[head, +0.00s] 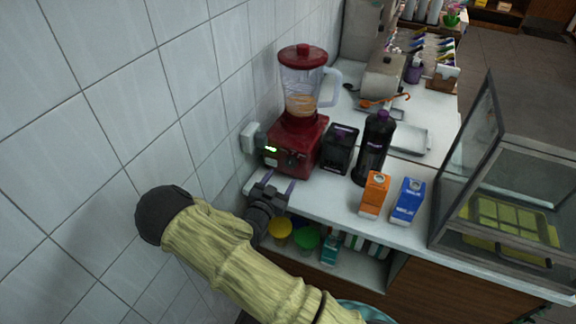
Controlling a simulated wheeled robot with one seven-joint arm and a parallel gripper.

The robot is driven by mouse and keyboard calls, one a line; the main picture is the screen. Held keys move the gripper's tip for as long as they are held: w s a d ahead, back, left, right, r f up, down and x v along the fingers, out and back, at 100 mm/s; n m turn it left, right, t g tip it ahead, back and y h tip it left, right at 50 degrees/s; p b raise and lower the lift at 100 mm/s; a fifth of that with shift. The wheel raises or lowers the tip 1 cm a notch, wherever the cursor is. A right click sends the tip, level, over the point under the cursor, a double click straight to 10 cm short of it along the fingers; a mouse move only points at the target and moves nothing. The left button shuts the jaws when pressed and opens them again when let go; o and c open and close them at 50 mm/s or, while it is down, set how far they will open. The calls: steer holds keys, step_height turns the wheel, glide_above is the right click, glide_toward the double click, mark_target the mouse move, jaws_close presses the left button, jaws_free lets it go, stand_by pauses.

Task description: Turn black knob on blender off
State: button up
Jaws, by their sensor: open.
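The blender (295,145) stands at the near left end of the white counter by the tiled wall. It has a red base, a clear jug with some orange-brown content, and a dark red lid (303,57). A green light shows on the base's front. The dark knob area (290,161) is on the front face, but the knob is too small to make out clearly. My gripper (279,184) is open and empty just in front of the base, its fingers pointing at the front face. I cannot tell whether they touch it.
A white wall socket (250,138) is left of the blender. A black container (338,149), a dark bottle (374,147), an orange carton (374,194) and a blue carton (408,201) stand to the right. A glass case (505,180) is further right. A shelf with tubs lies below.

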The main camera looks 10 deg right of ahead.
mark_target(290, 165)
steer(key=p+x, duration=0.1)
steer(key=x, duration=0.5)
steer(key=c, duration=1)
steer(key=shift+f+n+b, duration=0.1)
steer(key=shift+n+b, duration=0.3)
steer(key=n+b, duration=0.2)
steer(key=shift+n, duration=0.3)
steer(key=shift+n+b, duration=0.75)
steer(key=shift+n, duration=1.55)
